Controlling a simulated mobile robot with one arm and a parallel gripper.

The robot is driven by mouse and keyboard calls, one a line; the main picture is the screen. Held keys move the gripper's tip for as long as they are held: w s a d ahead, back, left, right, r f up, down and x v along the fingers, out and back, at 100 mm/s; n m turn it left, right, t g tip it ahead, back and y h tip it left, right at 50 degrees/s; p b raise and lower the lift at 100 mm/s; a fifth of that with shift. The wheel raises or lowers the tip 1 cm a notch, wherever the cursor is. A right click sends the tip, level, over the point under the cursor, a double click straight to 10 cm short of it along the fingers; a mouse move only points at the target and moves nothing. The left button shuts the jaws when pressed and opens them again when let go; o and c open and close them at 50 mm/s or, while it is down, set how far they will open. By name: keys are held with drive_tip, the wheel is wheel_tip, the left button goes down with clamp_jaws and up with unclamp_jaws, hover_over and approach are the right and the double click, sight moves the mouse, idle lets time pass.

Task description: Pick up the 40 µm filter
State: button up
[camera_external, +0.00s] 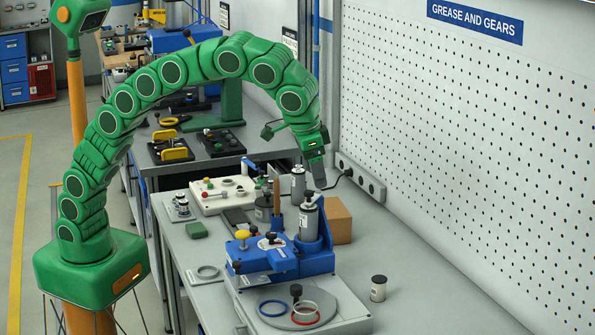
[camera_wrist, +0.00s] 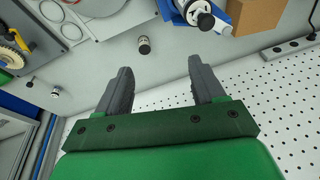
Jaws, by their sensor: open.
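No label reading 40 µm is legible, so I cannot tell which item is the 40 µm filter. A small white canister with a dark top (camera_external: 378,288) stands on the bench right of the blue machine; a similar one (camera_wrist: 144,45) shows beyond my fingers in the wrist view. A grey ring (camera_external: 208,272) lies on the bench at left. A blue ring (camera_external: 272,308) and a red-edged ring (camera_external: 304,317) lie on the round grey plate (camera_external: 335,315). My gripper (camera_external: 318,182) is open and empty, above and behind the machine; its two separated fingers (camera_wrist: 161,68) show in the wrist view.
The blue machine (camera_external: 286,263) holds a tall silver cylinder (camera_external: 309,220) just below my gripper. A cardboard box (camera_external: 338,220) stands behind it, near a power strip (camera_external: 360,178) and the pegboard wall (camera_external: 480,140). The bench at front right is clear.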

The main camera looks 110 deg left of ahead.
drive_tip(key=w+a+f+n, duration=0.1)
drive_tip(key=w+a+f, duration=0.1)
drive_tip(key=w, duration=0.5)
drive_tip(key=w+a+f+n+t, duration=0.1)
drive_tip(key=w+a+f+n, duration=0.1)
drive_tip(key=w+f, duration=0.3)
drive_tip(key=shift+w+f+y, duration=0.25)
drive_tip(key=shift+w+y, duration=0.15)
drive_tip(key=shift+w, duration=0.9)
drive_tip(key=shift+a+f, duration=0.1)
hover_over(379, 278)
drive_tip(key=d, duration=0.2)
drive_tip(key=f, duration=1.7)
drive_tip(key=shift+s+d, duration=0.1)
drive_tip(key=shift+s, duration=0.15)
drive_tip(key=shift+s+a+x, duration=0.15)
drive_tip(key=shift+x, duration=1.8)
drive_tip(key=shift+s+a+x, duration=0.1)
drive_tip(key=shift+x, duration=1.85)
drive_tip(key=c, duration=1)
drive_tip(key=shift+r, duration=0.15)
drive_tip(key=shift+c, duration=0.2)
